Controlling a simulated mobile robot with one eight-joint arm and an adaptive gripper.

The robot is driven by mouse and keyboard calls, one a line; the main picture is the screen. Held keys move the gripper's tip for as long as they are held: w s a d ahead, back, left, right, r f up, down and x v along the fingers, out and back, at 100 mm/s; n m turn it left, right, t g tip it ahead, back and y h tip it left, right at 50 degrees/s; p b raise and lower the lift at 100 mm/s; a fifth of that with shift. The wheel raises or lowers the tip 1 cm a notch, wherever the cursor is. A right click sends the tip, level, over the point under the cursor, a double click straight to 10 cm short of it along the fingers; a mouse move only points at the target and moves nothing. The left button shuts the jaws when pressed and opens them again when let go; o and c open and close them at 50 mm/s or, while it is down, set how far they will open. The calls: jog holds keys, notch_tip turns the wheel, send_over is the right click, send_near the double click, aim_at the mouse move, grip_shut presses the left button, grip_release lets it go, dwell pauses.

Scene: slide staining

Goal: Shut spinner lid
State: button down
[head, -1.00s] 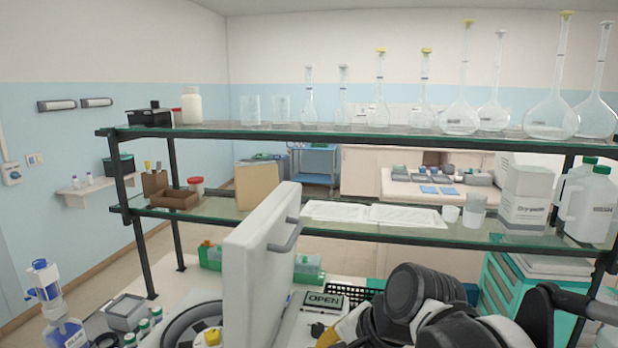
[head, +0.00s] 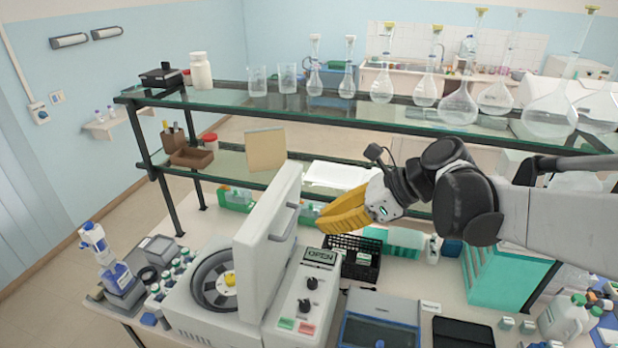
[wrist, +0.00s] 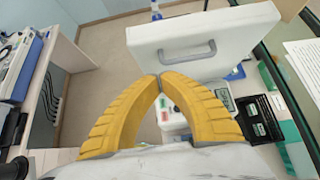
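The spinner (head: 193,312) is a white machine with an open round bowl holding a dark rotor with a yellow centre (head: 229,279). Its thick white lid (head: 262,250) stands upright, hinged open, on the right side of the bowl. A grey handle (head: 287,222) is on the lid's right-hand face. It also shows beyond my fingers in the wrist view (wrist: 188,55). The panel display (head: 320,257) reads OPEN. My gripper (head: 320,224), with yellow fingers, is right of the lid and apart from it. In the wrist view its fingertips (wrist: 160,78) meet with nothing between them.
A two-tier glass shelf (head: 380,115) with flasks stands behind the bench. A black rack (head: 352,262) is below my gripper. A blue-lidded box (head: 380,325) is right of the panel. Bottles and small jars (head: 160,290) stand left of the spinner.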

aim_at(268, 231)
jog(key=x, duration=0.7)
jog(key=shift+w+a+f+p, duration=0.15)
jog(key=shift+a+p, duration=0.1)
jog(key=shift+p, duration=0.15)
jog(key=a, duration=0.1)
jog(key=w+a+p, duration=0.1)
jog(key=a, duration=0.1)
jog(key=shift+a, duration=0.1)
jog(key=shift+w+a, duration=0.25)
jog(key=shift+a, duration=0.1)
jog(key=shift+a, duration=0.1)
